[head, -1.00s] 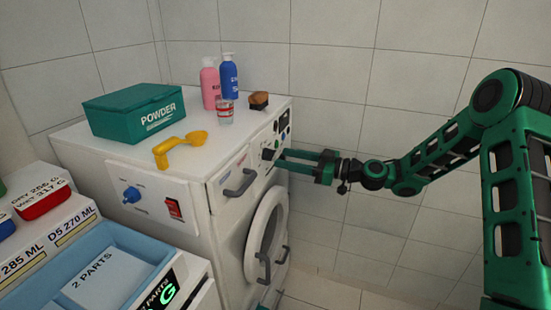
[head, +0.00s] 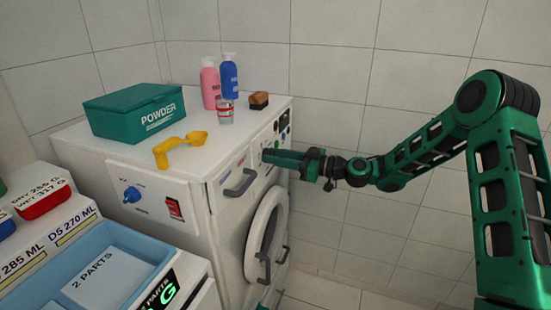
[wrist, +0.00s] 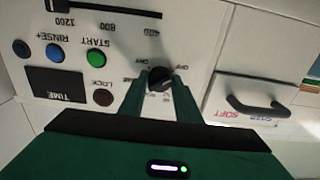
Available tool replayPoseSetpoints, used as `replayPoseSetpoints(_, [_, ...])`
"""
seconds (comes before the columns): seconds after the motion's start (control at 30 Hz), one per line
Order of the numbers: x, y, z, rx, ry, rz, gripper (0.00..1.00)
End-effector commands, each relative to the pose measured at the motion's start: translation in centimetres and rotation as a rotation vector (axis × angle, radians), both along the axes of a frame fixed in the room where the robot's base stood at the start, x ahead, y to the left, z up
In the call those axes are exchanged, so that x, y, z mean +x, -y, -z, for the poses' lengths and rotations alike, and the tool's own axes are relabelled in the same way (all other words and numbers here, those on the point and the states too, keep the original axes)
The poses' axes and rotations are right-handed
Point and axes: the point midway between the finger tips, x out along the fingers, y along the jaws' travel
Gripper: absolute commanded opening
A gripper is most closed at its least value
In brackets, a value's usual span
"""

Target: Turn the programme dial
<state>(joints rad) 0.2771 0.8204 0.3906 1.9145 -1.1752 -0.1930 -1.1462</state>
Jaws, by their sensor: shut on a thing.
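The programme dial (wrist: 160,79) is a dark round knob on the white front panel of the washing machine, with small printed labels around it, mostly too small to read. In the wrist view the panel's lettering is upside down. My gripper (wrist: 162,83) has one green finger on each side of the dial and is shut on it. In the head view my gripper (head: 268,157) reaches the upper front panel from the right, and its fingers hide the dial there.
The detergent drawer handle (head: 240,182) juts out left of my gripper. The round door (head: 265,235) is below. A green powder box (head: 135,112), yellow scoop (head: 180,149), bottles (head: 229,78) and brush (head: 259,100) stand on top. The tiled wall side is free.

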Motion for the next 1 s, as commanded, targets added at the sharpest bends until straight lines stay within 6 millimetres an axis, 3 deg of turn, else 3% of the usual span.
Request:
replayPoseSetpoints(0.37, [0.29,0.24,-0.09,0.036,-0.095,0.008,0.08])
replayPoseSetpoints(1.0, [0.51,0.40,-0.05,0.233,-0.632,0.012,0.08])
